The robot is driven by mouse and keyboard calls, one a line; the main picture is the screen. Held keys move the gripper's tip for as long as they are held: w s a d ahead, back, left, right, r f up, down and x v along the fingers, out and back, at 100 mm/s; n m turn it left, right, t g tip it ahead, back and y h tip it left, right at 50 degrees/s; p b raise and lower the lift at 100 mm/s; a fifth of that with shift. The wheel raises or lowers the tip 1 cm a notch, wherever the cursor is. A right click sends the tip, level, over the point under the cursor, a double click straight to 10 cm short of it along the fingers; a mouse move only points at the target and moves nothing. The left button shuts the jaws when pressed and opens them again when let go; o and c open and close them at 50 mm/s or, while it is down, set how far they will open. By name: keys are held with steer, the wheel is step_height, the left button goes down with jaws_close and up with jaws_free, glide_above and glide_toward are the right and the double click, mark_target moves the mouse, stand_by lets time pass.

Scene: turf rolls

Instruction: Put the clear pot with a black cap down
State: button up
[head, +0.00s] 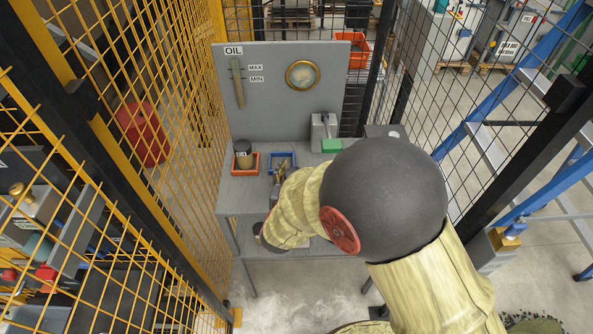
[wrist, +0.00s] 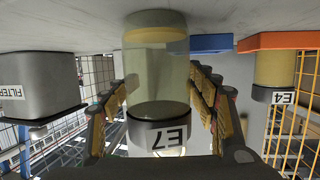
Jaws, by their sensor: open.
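In the wrist view, which is upside down, a clear pot (wrist: 160,65) with a black cap (wrist: 160,115) and a label E7 is between the fingers of my gripper (wrist: 162,85). The fingers are open, one on each side of the pot. The pot is upright, with a brownish layer at its base. Its base appears to be on the grey tabletop (wrist: 80,22), though exact contact is hard to tell.
A second black-capped pot (head: 243,158), labelled E4 in the wrist view (wrist: 274,75), stands in an orange tray (head: 245,173). A blue tray (head: 284,154) is beside it. A grey box marked FILTER (wrist: 40,82) stands on the pot's other side. Yellow mesh fencing (head: 190,90) is close at left.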

steer(key=shift+r, duration=0.1)
steer(key=shift+s+r, duration=0.1)
steer(key=shift+r, duration=0.05)
steer(key=p+v, duration=0.3)
steer(key=v, duration=0.7)
steer(key=shift+s+a, duration=0.1)
steer(key=shift+v, duration=0.8)
